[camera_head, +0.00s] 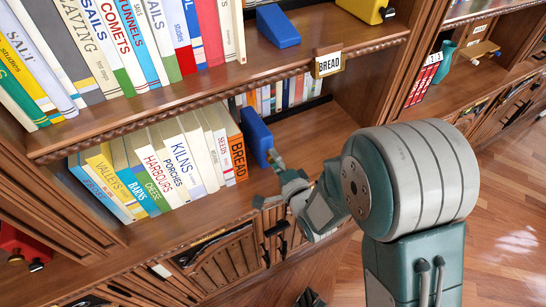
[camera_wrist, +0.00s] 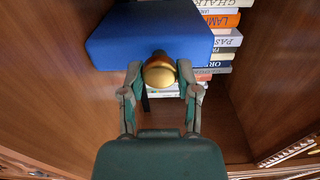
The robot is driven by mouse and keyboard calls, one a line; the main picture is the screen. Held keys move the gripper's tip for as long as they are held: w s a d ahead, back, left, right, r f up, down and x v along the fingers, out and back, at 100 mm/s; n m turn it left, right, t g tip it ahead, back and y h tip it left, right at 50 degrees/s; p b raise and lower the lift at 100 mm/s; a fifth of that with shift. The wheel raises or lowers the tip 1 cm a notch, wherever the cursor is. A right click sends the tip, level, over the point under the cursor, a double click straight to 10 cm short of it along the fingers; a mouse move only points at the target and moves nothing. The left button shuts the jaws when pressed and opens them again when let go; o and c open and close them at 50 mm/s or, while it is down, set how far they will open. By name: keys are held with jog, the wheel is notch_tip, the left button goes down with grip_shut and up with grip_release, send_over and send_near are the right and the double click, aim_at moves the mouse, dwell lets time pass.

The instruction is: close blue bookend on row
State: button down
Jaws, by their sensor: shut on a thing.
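The blue bookend (camera_head: 256,136) stands on the lower shelf, just right of the row of books. The row's right end is the orange book BREAD (camera_head: 239,158); I cannot tell whether the bookend touches it. In the wrist view the bookend (camera_wrist: 135,40) fills the upper middle, with a round brass-coloured knob (camera_wrist: 159,72) facing me. My gripper (camera_wrist: 159,80) has one finger on each side of the knob and is shut on it. In the head view my gripper (camera_head: 277,164) is at the bookend's right side, partly hidden by my arm.
Another blue wedge-shaped block (camera_head: 278,27) and a yellow block (camera_head: 368,10) sit on the shelf above. A brass label holder (camera_head: 328,65) reading BREAD hangs on that shelf's edge. The lower shelf is bare right of the bookend. More books stand behind it.

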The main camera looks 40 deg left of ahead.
jog(key=shift+s+a, duration=0.45)
jog(key=shift+s, duration=0.25)
jog(key=shift+s+a, duration=0.4)
jog(key=shift+s, duration=0.3)
jog(key=shift+s+a, duration=0.45)
jog(key=shift+s, duration=0.25)
jog(key=shift+f, duration=0.1)
jog(key=c, duration=0.6)
grip_release()
jog(key=shift+o, duration=1.4)
jog(key=shift+s, duration=0.1)
jog(key=shift+a, duration=0.2)
jog(key=shift+d, duration=0.2)
jog(key=shift+d, duration=0.25)
jog(key=v, duration=0.6)
jog(key=shift+s+d, duration=0.2)
jog(key=shift+d, duration=0.1)
